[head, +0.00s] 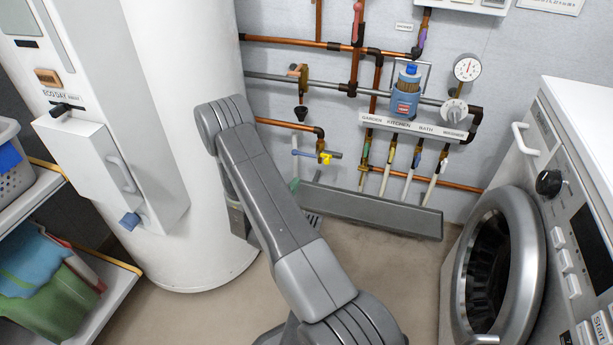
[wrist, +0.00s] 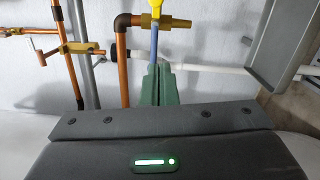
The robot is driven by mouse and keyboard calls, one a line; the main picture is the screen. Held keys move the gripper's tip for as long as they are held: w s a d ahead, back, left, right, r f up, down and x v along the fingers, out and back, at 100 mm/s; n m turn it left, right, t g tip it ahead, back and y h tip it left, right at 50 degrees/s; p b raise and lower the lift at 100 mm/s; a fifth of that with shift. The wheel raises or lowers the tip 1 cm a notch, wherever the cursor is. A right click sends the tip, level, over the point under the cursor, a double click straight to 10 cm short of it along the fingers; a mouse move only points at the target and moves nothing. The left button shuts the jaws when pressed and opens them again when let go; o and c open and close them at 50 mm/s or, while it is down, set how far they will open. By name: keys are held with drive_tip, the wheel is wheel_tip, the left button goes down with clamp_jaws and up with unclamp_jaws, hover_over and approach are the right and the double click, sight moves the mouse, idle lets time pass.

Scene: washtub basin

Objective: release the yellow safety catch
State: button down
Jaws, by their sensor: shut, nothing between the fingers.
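The yellow safety catch (head: 326,158) is a small piece on a brass valve below a copper elbow on the back wall. A blue lever (head: 303,153) extends left from this valve. In the wrist view the yellow catch (wrist: 157,5) is cut by the top edge, with the blue lever (wrist: 154,43) running down from the brass valve (wrist: 150,21). My gripper's green fingers (wrist: 160,82) are together and empty, below the catch and overlapping the lever's lower end in the picture. I cannot tell whether they touch. In the head view, my arm hides most of my gripper (head: 294,184).
A grey trough (head: 370,209) runs along the wall below the valves. Copper pipes and another brass valve (wrist: 68,50) lie left of the catch in the wrist view. The white tank (head: 190,120) stands left, the washing machine (head: 560,220) right. Bare floor lies between.

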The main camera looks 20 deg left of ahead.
drive_tip(key=w+d+b, duration=0.3)
drive_tip(key=w+d, duration=0.2)
drive_tip(key=w, duration=0.4)
drive_tip(key=shift+w+r, duration=0.35)
drive_tip(key=shift+r, duration=0.1)
drive_tip(key=d, duration=0.2)
drive_tip(key=shift+d, duration=0.3)
